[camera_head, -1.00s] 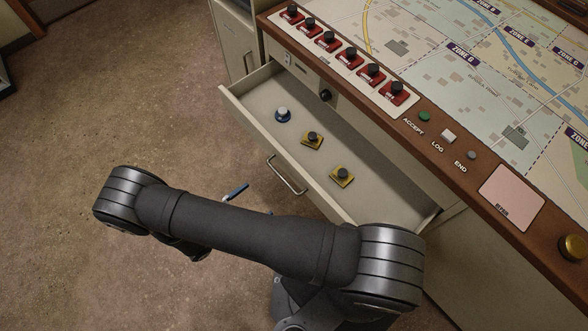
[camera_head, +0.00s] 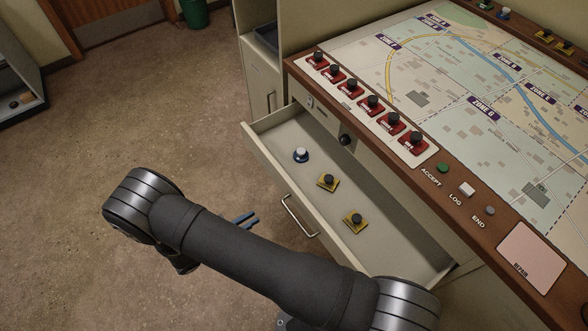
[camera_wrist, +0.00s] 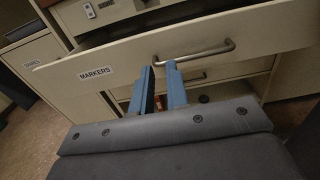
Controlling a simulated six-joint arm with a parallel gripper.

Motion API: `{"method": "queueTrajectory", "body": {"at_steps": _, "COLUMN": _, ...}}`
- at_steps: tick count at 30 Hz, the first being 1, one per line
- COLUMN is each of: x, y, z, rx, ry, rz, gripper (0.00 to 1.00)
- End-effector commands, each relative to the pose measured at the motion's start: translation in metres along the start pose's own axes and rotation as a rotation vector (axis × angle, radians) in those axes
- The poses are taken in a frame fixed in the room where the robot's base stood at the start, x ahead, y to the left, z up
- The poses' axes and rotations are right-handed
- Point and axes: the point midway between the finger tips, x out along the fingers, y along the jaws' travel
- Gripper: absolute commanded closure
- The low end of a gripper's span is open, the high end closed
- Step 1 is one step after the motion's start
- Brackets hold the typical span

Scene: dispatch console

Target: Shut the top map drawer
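In the wrist view the drawer front (camera_wrist: 115,55) and handle (camera_wrist: 205,52) are straight ahead. My gripper (camera_wrist: 159,68) has two blue fingers with a gap between them and nothing seen held. The fingertips appear near the left end of the handle; whether they touch it I cannot tell. In the head view my gripper (camera_head: 246,220) shows just left of the handle, partly hidden by my arm.
The console top (camera_head: 470,120) carries a map, a row of red markers (camera_head: 372,105) and several buttons along its brown edge. A cabinet (camera_head: 262,80) stands beyond the drawer. More drawer fronts lie below in the wrist view. The floor (camera_head: 150,120) at left is clear.

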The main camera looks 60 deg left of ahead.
Motion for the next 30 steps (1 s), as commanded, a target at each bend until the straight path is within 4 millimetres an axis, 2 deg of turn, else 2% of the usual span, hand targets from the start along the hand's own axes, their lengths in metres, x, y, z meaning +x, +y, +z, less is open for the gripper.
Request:
{"method": "queueTrajectory", "body": {"at_steps": 2, "x": 0.009, "y": 0.0, "z": 0.0, "rx": -0.002, "ry": -0.001, "rz": -0.001, "gripper": 1.0}}
{"method": "queueTrajectory", "body": {"at_steps": 12, "x": 0.079, "y": -0.001, "z": 0.0, "rx": -0.003, "ry": -0.001, "rz": -0.004, "gripper": 1.0}}
{"method": "queueTrajectory", "body": {"at_steps": 18, "x": 0.114, "y": -0.001, "z": -0.001, "rx": -0.003, "ry": -0.001, "rz": -0.002, "gripper": 1.0}}
{"method": "queueTrajectory", "body": {"at_steps": 24, "x": 0.132, "y": -0.001, "z": -0.001, "rx": -0.001, "ry": 0.0, "rz": -0.001, "gripper": 1.0}}
{"method": "queueTrajectory", "body": {"at_steps": 30, "x": 0.136, "y": 0.0, "z": -0.001, "rx": -0.001, "ry": 0.0, "rz": 0.002, "gripper": 1.0}}
